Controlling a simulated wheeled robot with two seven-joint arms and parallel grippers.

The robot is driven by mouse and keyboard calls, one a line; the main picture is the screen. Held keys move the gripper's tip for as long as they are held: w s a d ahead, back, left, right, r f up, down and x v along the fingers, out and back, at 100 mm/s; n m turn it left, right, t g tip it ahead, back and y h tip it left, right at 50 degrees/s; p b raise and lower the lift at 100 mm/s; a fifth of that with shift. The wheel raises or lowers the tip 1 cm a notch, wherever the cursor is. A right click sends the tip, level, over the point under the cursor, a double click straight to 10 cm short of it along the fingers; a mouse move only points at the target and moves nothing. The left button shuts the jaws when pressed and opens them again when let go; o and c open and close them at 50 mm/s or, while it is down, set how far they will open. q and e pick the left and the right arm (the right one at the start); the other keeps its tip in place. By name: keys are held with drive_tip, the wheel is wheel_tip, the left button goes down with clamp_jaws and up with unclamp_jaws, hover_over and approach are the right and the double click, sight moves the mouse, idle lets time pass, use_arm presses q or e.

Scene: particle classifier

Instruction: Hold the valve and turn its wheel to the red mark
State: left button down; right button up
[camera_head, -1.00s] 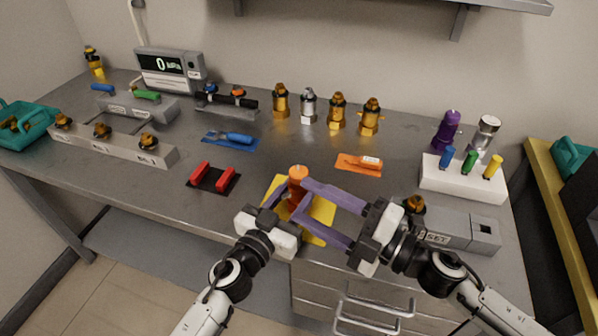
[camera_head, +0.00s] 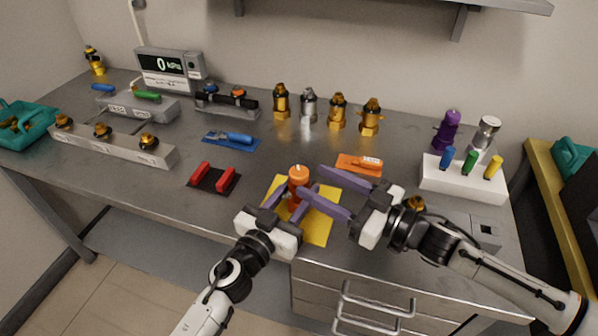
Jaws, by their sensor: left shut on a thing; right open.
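An orange valve (camera_head: 298,175) with a rounded top stands upright on a yellow mat (camera_head: 318,226) near the table's front edge. My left gripper (camera_head: 291,203) is shut on its lower body from the front left. My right gripper (camera_head: 332,192) is open, just right of the valve. Its purple fingers point left, one in front near the valve's side and one farther back; whether the front one touches it I cannot tell. The wheel and red mark are too small to make out.
An orange tool lies on an orange mat (camera_head: 359,165) behind my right gripper. Red blocks on a dark pad (camera_head: 214,180) lie at left. Several brass and silver valves stand behind.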

sight(303, 179)
drive_tip(key=x, duration=0.5)
drive_tip(key=shift+w+a, duration=0.25)
drive_tip(key=shift+a, duration=0.05)
drive_tip(key=c, duration=1)
drive_tip(key=shift+s+a, duration=0.15)
drive_tip(key=shift+c, duration=0.2)
drive_tip(key=shift+s+a+m+t+h, duration=0.1)
drive_tip(key=shift+m+t+h, duration=0.8)
drive_tip(key=shift+t, duration=0.2)
drive_tip(key=shift+r+m+t+h, duration=0.15)
drive_tip(key=shift+m+t+h, duration=0.95)
drive_tip(key=shift+h, duration=0.1)
drive_tip(key=shift+m+t+h, duration=0.3)
drive_tip(key=shift+h, duration=0.2)
